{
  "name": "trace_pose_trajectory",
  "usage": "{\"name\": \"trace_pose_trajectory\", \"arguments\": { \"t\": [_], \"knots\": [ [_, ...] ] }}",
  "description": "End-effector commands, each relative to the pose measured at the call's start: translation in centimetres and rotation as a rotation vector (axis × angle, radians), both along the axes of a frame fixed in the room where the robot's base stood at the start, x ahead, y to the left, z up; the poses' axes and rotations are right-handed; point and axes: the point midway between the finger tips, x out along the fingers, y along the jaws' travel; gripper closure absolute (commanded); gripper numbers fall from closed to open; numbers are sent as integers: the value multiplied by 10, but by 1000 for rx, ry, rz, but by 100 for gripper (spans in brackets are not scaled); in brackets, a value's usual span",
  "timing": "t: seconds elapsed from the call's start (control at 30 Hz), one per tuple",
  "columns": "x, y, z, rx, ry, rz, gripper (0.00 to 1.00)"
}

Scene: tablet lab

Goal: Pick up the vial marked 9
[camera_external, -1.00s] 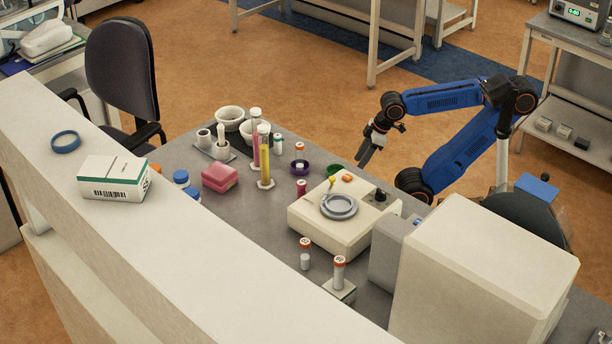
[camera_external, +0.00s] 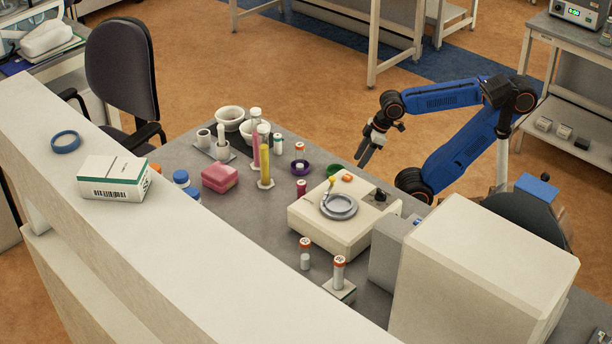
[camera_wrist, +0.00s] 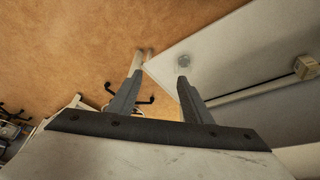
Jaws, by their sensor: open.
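Several small vials stand on the grey bench in the outside view. A white vial with an orange cap (camera_external: 305,254) stands near the front, and another orange-capped vial (camera_external: 339,271) stands on a small white block to its right. Farther back are an orange-capped vial (camera_external: 299,151), a green-capped vial (camera_external: 278,144) and a dark red vial (camera_external: 301,187). The markings are too small to read, so I cannot tell which is 9. My gripper (camera_external: 366,154) is open and empty beyond the bench's far edge, pointing down. Its two fingers (camera_wrist: 160,82) are spread apart in the wrist view, with no vial between them.
A white device with a round plate (camera_external: 322,232) stands between my gripper and the front vials. Tall pink (camera_external: 255,140) and yellow (camera_external: 265,162) cylinders stand left of it. A big white box (camera_external: 480,270) stands at right. A raised white ledge (camera_external: 130,240) runs along the front.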

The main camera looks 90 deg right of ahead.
Motion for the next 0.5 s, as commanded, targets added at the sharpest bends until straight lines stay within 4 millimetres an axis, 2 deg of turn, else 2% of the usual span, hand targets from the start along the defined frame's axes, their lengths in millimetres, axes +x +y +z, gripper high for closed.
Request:
{"name": "trace_pose_trajectory", "arguments": {
  "t": [0.17,0.37,0.5],
  "knots": [
    [26,12,39,-38,28,125,55],
    [73,42,107,-113,81,371,55],
    [106,68,151,-165,115,544,55]
  ]
}}
